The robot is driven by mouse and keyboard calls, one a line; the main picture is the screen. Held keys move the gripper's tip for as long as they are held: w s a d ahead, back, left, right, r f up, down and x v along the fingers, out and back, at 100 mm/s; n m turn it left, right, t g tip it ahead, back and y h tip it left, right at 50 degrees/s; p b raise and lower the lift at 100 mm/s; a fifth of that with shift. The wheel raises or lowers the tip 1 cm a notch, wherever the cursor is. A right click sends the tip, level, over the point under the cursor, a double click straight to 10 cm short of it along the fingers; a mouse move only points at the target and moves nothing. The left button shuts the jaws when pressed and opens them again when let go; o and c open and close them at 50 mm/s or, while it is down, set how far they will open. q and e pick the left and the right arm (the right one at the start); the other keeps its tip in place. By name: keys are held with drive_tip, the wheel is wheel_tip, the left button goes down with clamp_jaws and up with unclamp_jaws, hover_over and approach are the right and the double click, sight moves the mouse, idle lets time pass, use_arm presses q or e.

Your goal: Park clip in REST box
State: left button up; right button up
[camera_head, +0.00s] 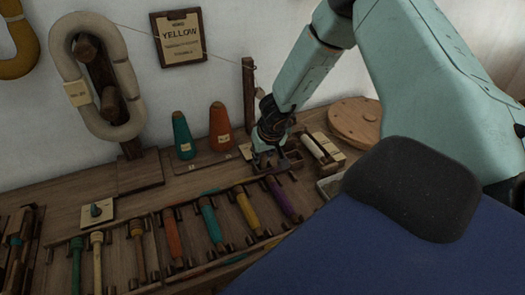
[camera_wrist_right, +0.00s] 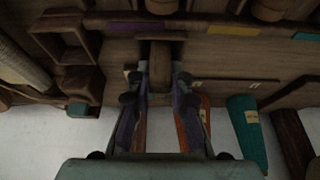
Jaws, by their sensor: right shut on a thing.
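My right gripper (camera_head: 268,152) reaches down to the back of the wooden bench. In the right wrist view the gripper (camera_wrist_right: 160,82) has its fingers closed about a brown wooden piece (camera_wrist_right: 161,76), which looks like the clip. Its lower end and any contact with the bench cannot be made out. A small open wooden box (camera_wrist_right: 68,42) is beside the gripper, left of it in the wrist view. It looks like the REST box, but I can read no such label. In the head view the box (camera_head: 292,159) is just right of the fingertips. My left gripper is not in view.
Teal (camera_head: 182,136) and orange (camera_head: 220,128) cones stand left of the gripper. A rack of coloured bobbins (camera_head: 247,210) lies in front. A holder with a white roll (camera_head: 320,146) and a round wooden disc (camera_head: 356,120) are to the right. A wooden post (camera_head: 249,92) stands behind.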

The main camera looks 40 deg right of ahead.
drive_tip(key=o, duration=0.9)
drive_tip(key=shift+o, duration=0.2)
drive_tip(key=o, duration=0.3)
wheel_tip(320, 180, up, 8)
drive_tip(key=p, duration=1)
